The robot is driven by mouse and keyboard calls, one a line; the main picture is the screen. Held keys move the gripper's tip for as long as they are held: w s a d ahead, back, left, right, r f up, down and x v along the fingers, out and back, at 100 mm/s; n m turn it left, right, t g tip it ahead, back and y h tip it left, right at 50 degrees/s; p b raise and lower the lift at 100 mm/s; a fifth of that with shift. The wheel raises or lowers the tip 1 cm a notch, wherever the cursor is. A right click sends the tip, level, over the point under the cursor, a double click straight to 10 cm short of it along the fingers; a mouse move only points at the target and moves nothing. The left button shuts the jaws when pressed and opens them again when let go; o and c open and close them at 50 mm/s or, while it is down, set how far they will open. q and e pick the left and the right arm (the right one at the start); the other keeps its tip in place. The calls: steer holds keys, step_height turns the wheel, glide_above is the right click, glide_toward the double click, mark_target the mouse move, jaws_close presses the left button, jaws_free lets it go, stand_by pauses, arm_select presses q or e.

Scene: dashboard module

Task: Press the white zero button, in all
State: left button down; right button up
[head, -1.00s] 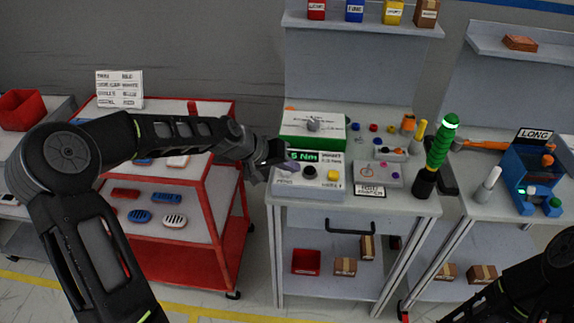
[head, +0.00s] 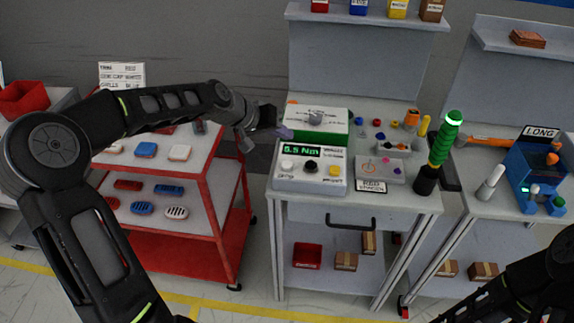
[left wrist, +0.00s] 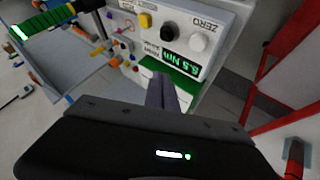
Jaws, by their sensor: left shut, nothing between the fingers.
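The torque tester (head: 290,183) is a grey box at the left front of the middle bench, with a lit green display (head: 311,152) whose first digit is hard to read before ".5 Nm". Its white zero button (head: 287,164) is leftmost, beside a black knob (head: 310,166) and a yellow button (head: 334,170). The left wrist view shows the white button (left wrist: 198,42) under the word ZERO, uncovered. My left gripper (head: 285,132) is shut and empty, behind and above the tester's left end, apart from the white button. Its closed fingers also show in the left wrist view (left wrist: 165,92). My right gripper is out of view.
A green-and-white box (head: 325,122) stands behind the tester. A panel with small knobs (head: 378,169) and a green-lit tool (head: 441,150) stand to the right. A red cart (head: 217,190) is at the left, with a gap before the bench.

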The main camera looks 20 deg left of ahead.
mark_target(284, 166)
arm_select(q)
steer(key=shift+f+b, duration=2.35)
steer(key=shift+f, duration=1.5)
steer(key=shift+f+b, duration=0.4)
steer(key=shift+f, duration=0.05)
steer(key=shift+f+b, duration=0.45)
steer(key=shift+f, duration=0.05)
steer(key=shift+r, duration=0.15)
steer(key=shift+r+p, duration=0.6)
steer(key=shift+r, duration=0.2)
steer(key=shift+r, duration=0.1)
steer(key=shift+r+p, duration=1.5)
steer(key=shift+r, duration=0.9)
